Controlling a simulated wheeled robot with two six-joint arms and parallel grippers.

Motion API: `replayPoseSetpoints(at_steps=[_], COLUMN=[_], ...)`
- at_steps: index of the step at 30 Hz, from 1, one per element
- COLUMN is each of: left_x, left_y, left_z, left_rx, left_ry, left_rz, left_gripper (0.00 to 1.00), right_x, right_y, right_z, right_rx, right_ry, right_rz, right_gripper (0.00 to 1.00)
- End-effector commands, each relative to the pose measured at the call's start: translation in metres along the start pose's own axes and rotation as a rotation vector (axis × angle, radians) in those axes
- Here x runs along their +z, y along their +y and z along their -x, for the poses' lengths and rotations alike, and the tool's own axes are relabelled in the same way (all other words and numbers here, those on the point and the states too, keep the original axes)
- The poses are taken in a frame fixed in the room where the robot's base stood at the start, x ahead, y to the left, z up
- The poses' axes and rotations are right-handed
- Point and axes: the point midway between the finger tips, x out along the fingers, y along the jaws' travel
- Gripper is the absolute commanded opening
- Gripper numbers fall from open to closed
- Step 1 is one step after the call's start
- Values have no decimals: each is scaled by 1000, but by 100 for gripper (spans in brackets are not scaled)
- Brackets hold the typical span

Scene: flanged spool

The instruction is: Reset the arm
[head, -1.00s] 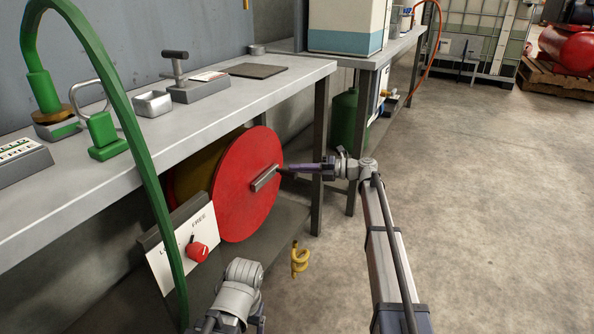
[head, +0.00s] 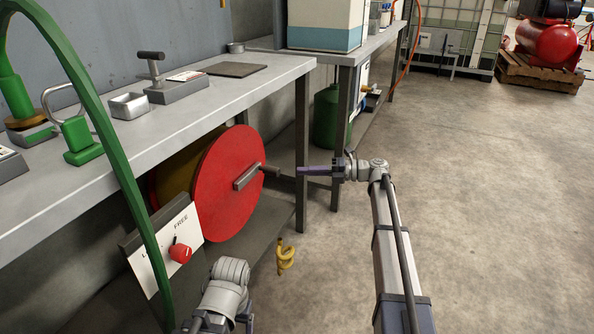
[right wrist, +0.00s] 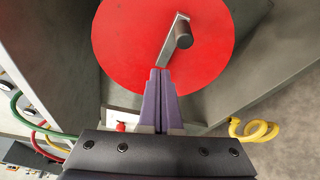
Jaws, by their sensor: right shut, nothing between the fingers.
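The spool's red flange (head: 225,205) stands under the bench, with its yellow drum (head: 172,178) partly hidden behind. A grey crank arm (head: 246,178) with a dark handle (head: 270,171) is on the flange. My right gripper (head: 300,171) is to the right of the handle, apart from it, with its purple fingers together and empty. In the right wrist view its closed fingertips (right wrist: 160,72) point at the red flange (right wrist: 120,50), below the crank handle (right wrist: 184,32). Part of my left arm shows at the bottom of the head view; its fingers are out of view.
A panel (head: 168,245) marked FREE, with a red knob (head: 180,253), stands left of the flange. A green hose (head: 128,185) arches in front of the bench (head: 200,110). A yellow coil (head: 286,257) is below right. Open floor lies to the right.

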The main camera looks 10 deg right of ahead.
Motion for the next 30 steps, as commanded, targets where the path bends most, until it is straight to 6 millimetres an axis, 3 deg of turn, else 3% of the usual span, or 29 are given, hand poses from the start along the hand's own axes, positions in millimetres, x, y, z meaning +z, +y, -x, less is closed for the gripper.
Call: replayPoseSetpoints(at_steps=[7,11,15,21,26,30], left_x=[0,1,2,4,6,7], left_y=[0,-2,-5,-8,-11,-14], left_z=[2,18,45,80,107,132], left_rx=[0,0,0,-1,-1,-2], left_ry=[0,0,-1,-2,-3,-4], left_rz=[0,-1,-3,-5,-7,-9], left_gripper=[78,78,78,78,78,78], right_x=[-6,-36,-96,-184,-248,-297], right_y=[1,8,14,18,26,37], right_z=[-1,-28,-69,-102,-106,-97], right_rx=[-11,-78,-189,-254,-196,-49], right_ry=[10,80,255,602,934,1254], right_rz=[23,182,524,1068,1485,1821], right_gripper=[0,0,0,0,0,0])
